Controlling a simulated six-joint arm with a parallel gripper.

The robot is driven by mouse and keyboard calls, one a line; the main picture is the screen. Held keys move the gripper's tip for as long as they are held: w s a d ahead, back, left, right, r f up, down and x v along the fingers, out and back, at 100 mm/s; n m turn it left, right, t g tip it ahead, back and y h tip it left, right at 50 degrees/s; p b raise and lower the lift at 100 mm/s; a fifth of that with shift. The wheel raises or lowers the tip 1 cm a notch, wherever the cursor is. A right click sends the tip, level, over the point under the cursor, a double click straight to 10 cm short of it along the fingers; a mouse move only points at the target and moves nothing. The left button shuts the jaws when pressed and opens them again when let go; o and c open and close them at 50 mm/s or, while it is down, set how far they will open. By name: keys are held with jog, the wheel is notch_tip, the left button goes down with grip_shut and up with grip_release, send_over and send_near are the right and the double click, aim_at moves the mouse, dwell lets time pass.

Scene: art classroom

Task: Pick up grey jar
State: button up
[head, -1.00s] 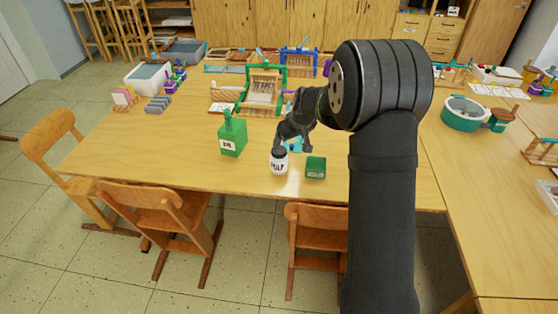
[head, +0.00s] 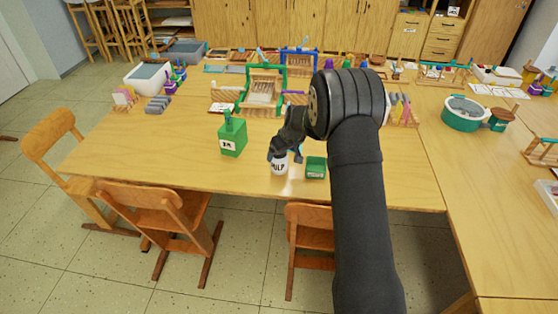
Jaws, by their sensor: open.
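A small white jar with dark lettering (head: 279,168) stands upright near the front edge of the wooden table in the head view. Its dark lid, seen a second ago, is now covered by my gripper (head: 279,154). No plainly grey jar shows; this is the only jar I can make out near the gripper. My gripper is open and at the top of the jar, with the fingers pointing down. I cannot tell whether the fingers touch it. The jar still rests on the table.
A small green box (head: 316,168) stands just right of the jar. A taller green container with a white label (head: 232,138) stands to the left. A green-framed loom (head: 263,87) stands behind. Chairs (head: 155,205) line the front edge.

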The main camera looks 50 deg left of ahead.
jog(key=shift+x, duration=2.7)
jog(key=shift+s+a, duration=0.15)
jog(key=shift+r, duration=0.1)
jog(key=c, duration=1.3)
